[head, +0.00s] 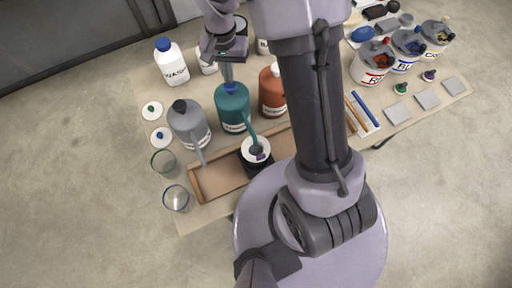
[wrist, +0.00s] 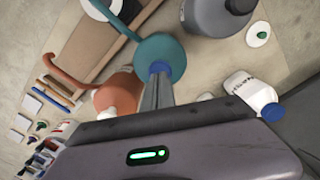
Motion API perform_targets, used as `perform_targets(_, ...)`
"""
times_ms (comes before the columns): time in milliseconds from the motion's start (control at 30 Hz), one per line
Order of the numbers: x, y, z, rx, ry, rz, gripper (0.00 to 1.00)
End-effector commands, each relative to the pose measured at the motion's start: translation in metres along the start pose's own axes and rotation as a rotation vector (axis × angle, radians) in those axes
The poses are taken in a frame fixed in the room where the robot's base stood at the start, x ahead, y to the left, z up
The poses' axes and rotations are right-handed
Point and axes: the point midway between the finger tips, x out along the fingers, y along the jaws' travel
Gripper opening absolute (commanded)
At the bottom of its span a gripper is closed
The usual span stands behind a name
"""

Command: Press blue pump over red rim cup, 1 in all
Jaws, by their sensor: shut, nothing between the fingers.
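The blue pump (head: 230,89) tops a teal bottle (head: 233,112), whose spout slants down and right over a pale round-topped item on a dark base (head: 256,149). I cannot make out a red rim there. In the wrist view the blue pump (wrist: 160,67) shows beyond my fingertips, on the teal bottle (wrist: 172,50). My gripper (head: 227,80) is shut and empty, pointing down at the top of the pump; it also shows in the wrist view (wrist: 158,80). The fingertips overlap the pump's top in both views; I cannot tell whether they touch it.
A grey bottle (head: 188,124) stands left of the teal one, an orange bottle (head: 272,93) right. Two clear glasses (head: 163,162) (head: 178,199) stand at the left edge. A white wash bottle (head: 171,62) is behind. A brown tray (head: 218,180) lies in front. Tubs (head: 372,64) stand far right.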

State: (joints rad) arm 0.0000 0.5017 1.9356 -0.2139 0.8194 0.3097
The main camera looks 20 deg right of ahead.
Motion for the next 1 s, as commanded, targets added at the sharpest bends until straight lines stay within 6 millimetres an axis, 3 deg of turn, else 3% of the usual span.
perform_targets(533, 0.001, 0.0, 0.0, 0.0, 0.0, 0.0, 0.0)
perform_targets(1000, 0.017, 0.0, 0.0, 0.0, 0.0, 0.0, 0.0)
